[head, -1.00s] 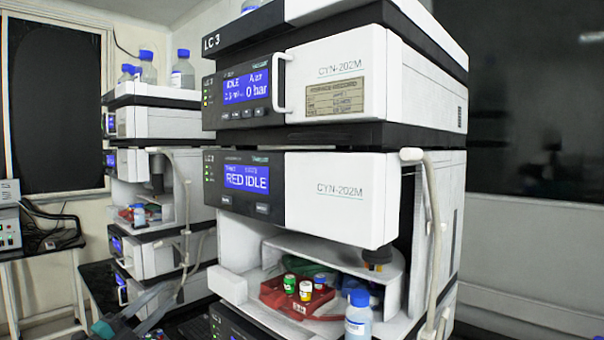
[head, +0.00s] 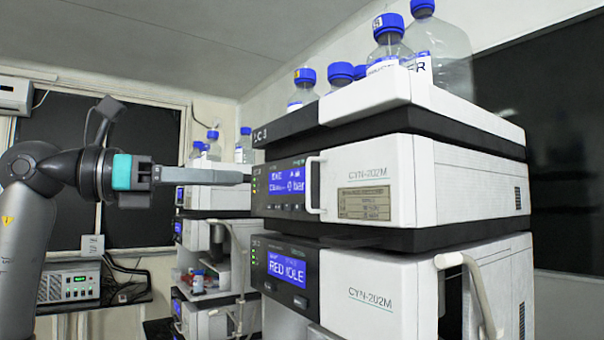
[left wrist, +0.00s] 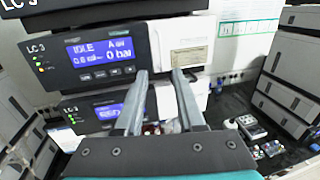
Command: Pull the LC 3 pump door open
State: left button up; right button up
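The LC 3 pump (head: 362,190) is the white upper module with a blue display (head: 288,187) reading IDLE and 0 bar. Its door looks closed and flush with the module. A white bar handle (head: 313,185) stands upright beside the display. My left gripper (head: 245,177) comes in level from the left, its fingertips close to the pump's display edge and left of the handle. In the left wrist view the two fingers (left wrist: 159,72) are apart with nothing between them, before the pump display (left wrist: 103,55). Contact cannot be told. My right gripper is not in view.
Below is a second LC 3 module (head: 370,295) reading RED IDLE, with a white tube (head: 475,285) on its right. Blue-capped bottles (head: 390,45) stand on top. Another stack (head: 215,235) stands behind. A bench instrument (head: 68,284) is at far left.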

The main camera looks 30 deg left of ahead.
pick_arm(q)
jog(key=p, duration=0.3)
send_near(351, 183)
jog(key=w+a, duration=0.3)
jog(key=w, duration=0.2)
jog(key=shift+w+d+r+p, duration=0.25)
jog(key=shift+w+d+p, duration=0.05)
jog(key=shift+w+d, duration=0.25)
grip_shut()
dwell(0.5)
